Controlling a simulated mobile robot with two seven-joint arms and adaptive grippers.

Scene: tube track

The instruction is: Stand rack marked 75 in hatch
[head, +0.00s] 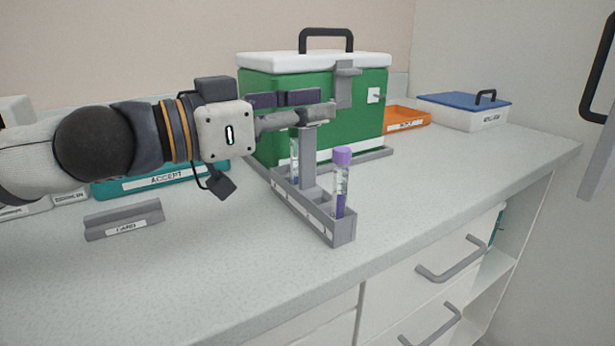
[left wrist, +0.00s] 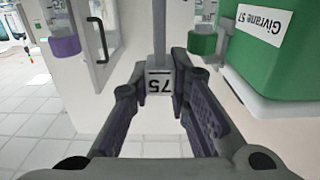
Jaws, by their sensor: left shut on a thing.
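The rack (head: 318,205) is a long grey tube holder with an upright handle post. A block marked 75 (left wrist: 159,84) on its handle shows in the left wrist view. My left gripper (head: 322,114) is shut on the top of this handle, with one finger on each side of the block in the left wrist view. A purple-capped tube (head: 342,182) stands in the rack's near end, and another tube (head: 295,155) stands farther back, partly hidden. I cannot tell whether the rack touches the counter. I cannot identify the hatch for certain. My right gripper is not in view.
A green box (head: 260,115) with a white lid stands close behind the rack. An orange tray (head: 408,117) and a blue-lidded box (head: 465,108) are farther right. A teal ACCEPT tray (head: 150,182) and a small grey holder (head: 125,218) are left. The front counter is clear.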

